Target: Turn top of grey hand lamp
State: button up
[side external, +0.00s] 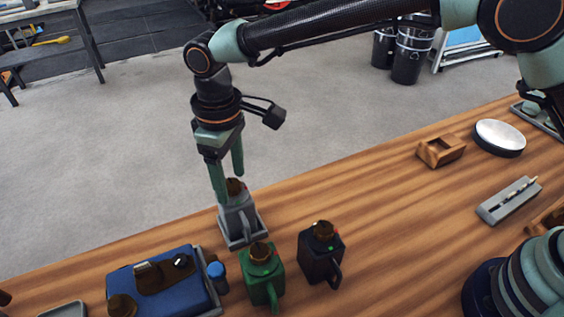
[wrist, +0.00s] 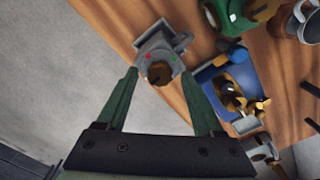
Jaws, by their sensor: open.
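The grey hand lamp (side external: 238,222) stands upright near the table's far edge in the side view, on a grey base. Its round brown top (side external: 236,187) sits just below and between my fingertips. In the wrist view the grey lamp (wrist: 176,46) is seen from above, with its brown top (wrist: 159,73) between the tips of my fingers and small red and green spots beside it. My gripper (side external: 230,183) is open, its two green fingers on either side of the top; it also shows in the wrist view (wrist: 158,72). I see gaps beside the top and no clear contact.
A green lamp (side external: 262,283) and a black lamp (side external: 322,258) stand close in front. A blue case (side external: 175,290) with brown parts lies at the left, beside a blue-capped item (side external: 217,274). A wooden holder (side external: 441,151), a white-topped dish (side external: 499,137) and a grey tray (side external: 509,200) lie to the right.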

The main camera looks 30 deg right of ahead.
aim_at(231, 184)
notch_tip(231, 184, up, 12)
dwell(0.4)
jog(key=shift+f, duration=0.1)
jog(key=d+r+m+t+y, duration=0.1)
jog(key=d+r+m, duration=0.15)
jog(key=d, duration=0.75)
jog(key=d+r+m+t, duration=0.15)
jog(key=d+r, duration=0.25)
jog(key=d, duration=0.5)
jog(key=s+d+f+m+t, duration=0.1)
jog(key=s+d+f+m, duration=0.1)
jog(key=s+d, duration=0.3)
jog(key=s+d+f+m+t+h, duration=0.1)
jog(key=s+d+f+m+t, duration=0.1)
jog(key=d, duration=0.9)
jog(key=s+f+m, duration=0.1)
jog(key=s+f, duration=0.1)
jog(key=s, duration=0.1)
jog(key=shift+s+d, duration=0.2)
